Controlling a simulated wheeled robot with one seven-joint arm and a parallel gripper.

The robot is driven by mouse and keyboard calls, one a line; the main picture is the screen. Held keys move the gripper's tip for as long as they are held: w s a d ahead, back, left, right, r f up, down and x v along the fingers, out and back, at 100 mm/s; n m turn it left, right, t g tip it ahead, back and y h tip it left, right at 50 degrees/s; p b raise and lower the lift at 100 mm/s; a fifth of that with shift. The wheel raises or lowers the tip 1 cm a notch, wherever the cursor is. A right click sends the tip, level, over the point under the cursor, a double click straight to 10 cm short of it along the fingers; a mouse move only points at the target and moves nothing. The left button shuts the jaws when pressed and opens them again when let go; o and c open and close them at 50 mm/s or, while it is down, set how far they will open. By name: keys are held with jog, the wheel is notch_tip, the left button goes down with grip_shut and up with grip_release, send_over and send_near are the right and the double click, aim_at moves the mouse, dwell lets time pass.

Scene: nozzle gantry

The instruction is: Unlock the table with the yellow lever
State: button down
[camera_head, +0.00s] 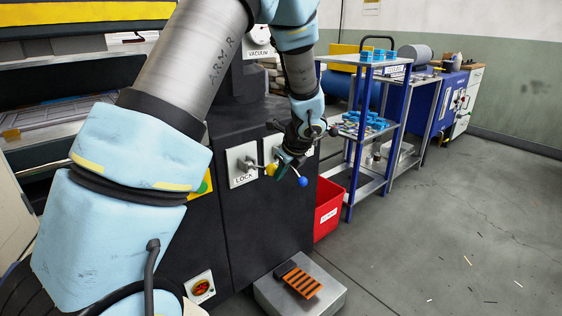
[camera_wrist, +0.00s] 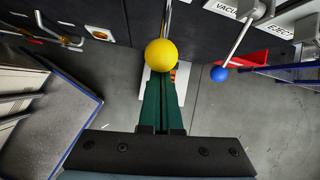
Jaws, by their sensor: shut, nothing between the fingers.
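The yellow lever ends in a yellow ball knob (camera_head: 271,169) beside the white plate marked LOCK (camera_head: 242,164) on the dark machine front. In the wrist view the yellow knob (camera_wrist: 161,55) lies right at the tips of my gripper (camera_wrist: 162,78), on a thin metal rod. My gripper also shows in the head view (camera_head: 284,163), close to the right of the knob. Its green fingers are together with nothing between them. I cannot tell whether they touch the knob.
A second lever with a blue knob (camera_head: 302,181) is just right of my gripper; its knob also shows in the wrist view (camera_wrist: 219,74). A red bin (camera_head: 328,210) stands beside the machine. A blue-posted shelf (camera_head: 353,150) is further right. The floor at the right is open.

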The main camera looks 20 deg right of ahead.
jog(key=shift+g, duration=0.3)
jog(key=r+p, duration=0.1)
jog(key=p, duration=0.1)
jog(key=w+r+p, duration=0.1)
jog(key=r+p, duration=0.2)
jog(key=p, duration=0.1)
jog(key=shift+w+a+r+p, duration=0.25)
jog(key=shift+w+a+p, duration=0.05)
jog(key=shift+a+p, duration=0.1)
jog(key=shift+w+r, duration=0.15)
jog(key=shift+w+a+r, duration=0.15)
jog(key=shift+w, duration=0.1)
jog(key=shift+s+d+f, duration=0.2)
jog(key=shift+f, duration=0.05)
jog(key=s+d+f+b+v, duration=0.1)
jog(key=b+v, duration=0.1)
jog(key=v, duration=0.7)
jog(key=shift+s+r, duration=0.2)
jog(key=shift+s, duration=0.15)
